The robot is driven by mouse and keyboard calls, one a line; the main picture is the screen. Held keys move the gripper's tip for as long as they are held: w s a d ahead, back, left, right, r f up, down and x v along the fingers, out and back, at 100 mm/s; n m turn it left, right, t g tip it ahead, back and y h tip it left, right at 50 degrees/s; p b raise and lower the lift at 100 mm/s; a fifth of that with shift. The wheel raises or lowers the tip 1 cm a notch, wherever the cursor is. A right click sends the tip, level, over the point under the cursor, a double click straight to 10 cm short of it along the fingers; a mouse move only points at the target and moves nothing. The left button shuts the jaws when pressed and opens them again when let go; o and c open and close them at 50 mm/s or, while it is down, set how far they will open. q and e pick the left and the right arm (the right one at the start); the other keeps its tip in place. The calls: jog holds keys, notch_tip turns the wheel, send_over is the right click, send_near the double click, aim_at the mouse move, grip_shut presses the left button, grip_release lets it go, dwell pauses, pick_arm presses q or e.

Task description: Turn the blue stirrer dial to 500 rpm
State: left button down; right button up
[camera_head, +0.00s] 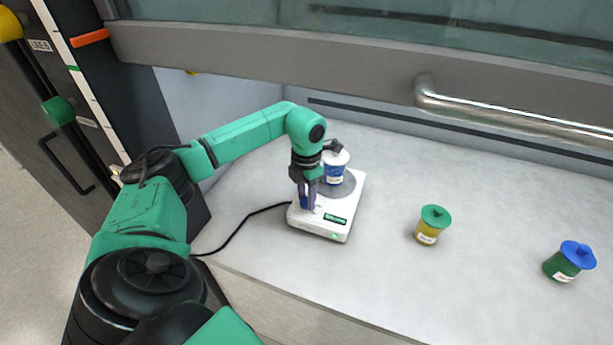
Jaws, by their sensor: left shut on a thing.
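The white stirrer plate (343,209) stands on the light bench near its front edge, with a green display (335,219) on its front. A jar with a white lid and blue label (335,173) stands on its round grey top. My left gripper (307,203) points down over the plate's front left and is shut on the blue dial (304,202). The fingers hide most of the dial, and its setting cannot be read. My right gripper is not in view.
A yellow jar with a green lid (428,227) and a green jar with a blue lid (571,261) stand to the right. A black cable (240,227) runs left from the plate. A raised sash with a metal handle (500,115) crosses above the bench.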

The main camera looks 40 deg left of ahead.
pick_arm(q)
jog(key=m+b, duration=0.1)
jog(key=m, duration=0.4)
jog(key=shift+r+m, duration=0.1)
jog(key=shift+m, duration=0.2)
jog(key=m+b, duration=0.1)
jog(key=m, duration=0.3)
jog(key=shift+m, duration=0.3)
jog(key=shift+r, duration=0.1)
jog(key=shift+c, duration=2.2)
grip_release()
notch_tip(320, 180, up, 10)
jog(key=b, duration=0.1)
notch_tip(320, 180, up, 5)
jog(key=p, duration=0.2)
send_over(306, 200)
jog(key=shift+f, duration=0.25)
